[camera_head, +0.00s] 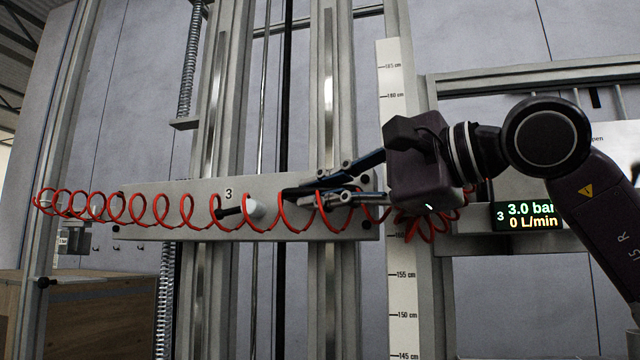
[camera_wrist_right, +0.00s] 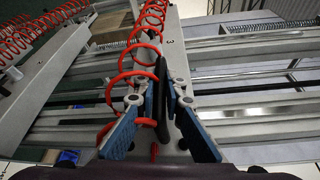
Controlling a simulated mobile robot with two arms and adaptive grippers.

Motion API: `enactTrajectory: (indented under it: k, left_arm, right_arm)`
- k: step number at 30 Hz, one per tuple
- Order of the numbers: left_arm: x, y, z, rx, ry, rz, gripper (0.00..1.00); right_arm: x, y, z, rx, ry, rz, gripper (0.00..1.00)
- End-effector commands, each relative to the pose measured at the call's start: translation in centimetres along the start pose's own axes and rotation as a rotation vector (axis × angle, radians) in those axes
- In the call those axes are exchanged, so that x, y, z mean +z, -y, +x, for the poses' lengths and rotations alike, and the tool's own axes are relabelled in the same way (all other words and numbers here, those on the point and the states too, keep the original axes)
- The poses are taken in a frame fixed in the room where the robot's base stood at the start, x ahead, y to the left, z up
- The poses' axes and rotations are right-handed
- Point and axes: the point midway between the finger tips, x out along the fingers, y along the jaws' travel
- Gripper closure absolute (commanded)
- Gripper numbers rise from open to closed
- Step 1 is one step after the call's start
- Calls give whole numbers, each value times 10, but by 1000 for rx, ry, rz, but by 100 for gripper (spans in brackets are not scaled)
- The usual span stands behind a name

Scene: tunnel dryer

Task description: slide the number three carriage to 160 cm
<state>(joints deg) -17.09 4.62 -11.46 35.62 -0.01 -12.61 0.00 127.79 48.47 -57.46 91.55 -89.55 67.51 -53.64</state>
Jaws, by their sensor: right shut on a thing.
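The number three carriage (camera_head: 150,196) is a grey plate marked "3" across the vertical rails. Its lower right edge sits near the 160 cm mark, and its right end spans somewhat above it. The upright scale (camera_head: 400,295) stands just right of the plate, and my gripper hides its middle part. My right gripper (camera_head: 305,193) reaches in from the right and is shut on the carriage's dark handle. In the right wrist view the dark handle (camera_wrist_right: 165,100) stands between the blue-padded fingers of the gripper (camera_wrist_right: 164,88). My left gripper is not in view.
A red coiled hose (camera_head: 135,210) runs across the plate and passes by my right fingers. A white knob (camera_head: 256,207) with a dark pin is on the plate. A display (camera_head: 530,214) reads 3.0 bar and 0 L/min at the right. A wooden box (camera_head: 90,310) stands at the lower left.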

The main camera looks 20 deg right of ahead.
Motion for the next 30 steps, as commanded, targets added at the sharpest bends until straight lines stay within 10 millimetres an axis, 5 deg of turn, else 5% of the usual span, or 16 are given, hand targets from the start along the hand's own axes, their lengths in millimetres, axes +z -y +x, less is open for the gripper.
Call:
enactTrajectory:
  k: [3,15,16,21,30]
  left_arm:
    - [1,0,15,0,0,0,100]
    - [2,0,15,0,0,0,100]
    - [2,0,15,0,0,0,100]
    - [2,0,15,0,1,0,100]
    - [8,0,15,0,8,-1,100]
  right_arm:
    - [-3,-19,3,5,0,-1,100]
    - [-3,-20,2,2,0,-1,100]
    - [-3,-20,2,2,0,-1,89]
    - [-4,-19,2,0,0,-1,73]
    - [-4,-18,-1,-2,0,-1,73]
